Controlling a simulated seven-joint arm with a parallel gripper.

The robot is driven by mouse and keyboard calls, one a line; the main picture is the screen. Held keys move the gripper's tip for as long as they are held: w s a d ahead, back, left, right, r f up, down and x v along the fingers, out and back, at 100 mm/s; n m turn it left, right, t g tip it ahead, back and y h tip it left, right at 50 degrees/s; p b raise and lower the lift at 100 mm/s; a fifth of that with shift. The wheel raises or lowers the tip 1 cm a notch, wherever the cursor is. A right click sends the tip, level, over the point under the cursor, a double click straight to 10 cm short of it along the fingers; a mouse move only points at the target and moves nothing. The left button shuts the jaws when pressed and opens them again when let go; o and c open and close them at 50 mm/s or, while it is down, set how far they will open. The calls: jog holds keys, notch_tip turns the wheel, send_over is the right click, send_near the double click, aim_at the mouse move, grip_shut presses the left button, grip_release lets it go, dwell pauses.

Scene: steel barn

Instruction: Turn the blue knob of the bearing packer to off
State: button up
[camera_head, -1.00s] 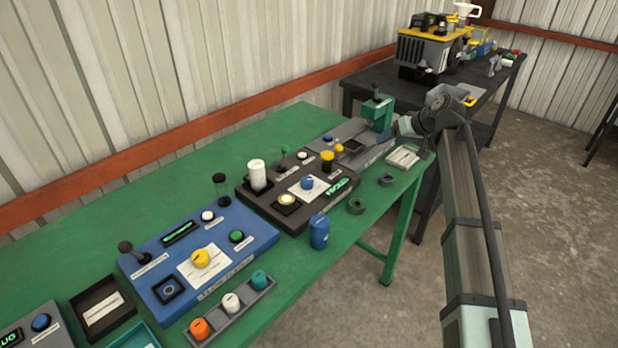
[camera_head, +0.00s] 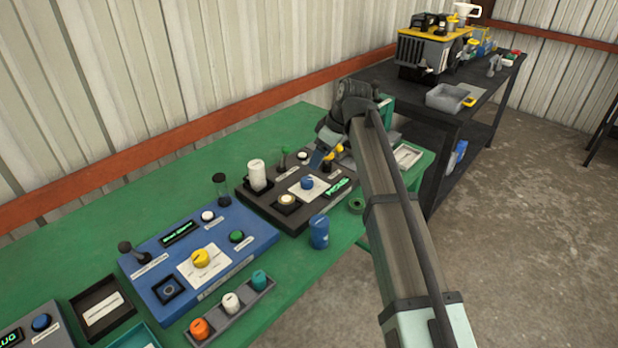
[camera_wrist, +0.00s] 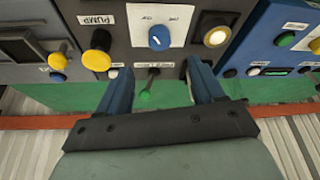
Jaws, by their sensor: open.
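A blue knob (camera_head: 307,182) stands on a white plate on the dark control panel (camera_head: 270,212) in the middle of the green bench. In the wrist view the same knob (camera_wrist: 159,37) sits ahead of the gap between my fingers, with a pale mark on its top. Small markings on the plate are too blurred to read. My gripper (camera_wrist: 160,78) is open and empty, apart from the knob. In the head view my gripper (camera_head: 318,160) hangs over the back right of this panel, partly hidden by my arm. I cannot read a panel name.
A green-tipped lever (camera_wrist: 146,94) shows between my fingers. A blue panel (camera_head: 205,255) and a blue can (camera_head: 319,231) are nearby.

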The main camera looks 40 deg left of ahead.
aim_at(308, 179)
jog(key=x, duration=1)
jog(key=shift+a+f, duration=0.15)
jog(key=c, duration=1.1)
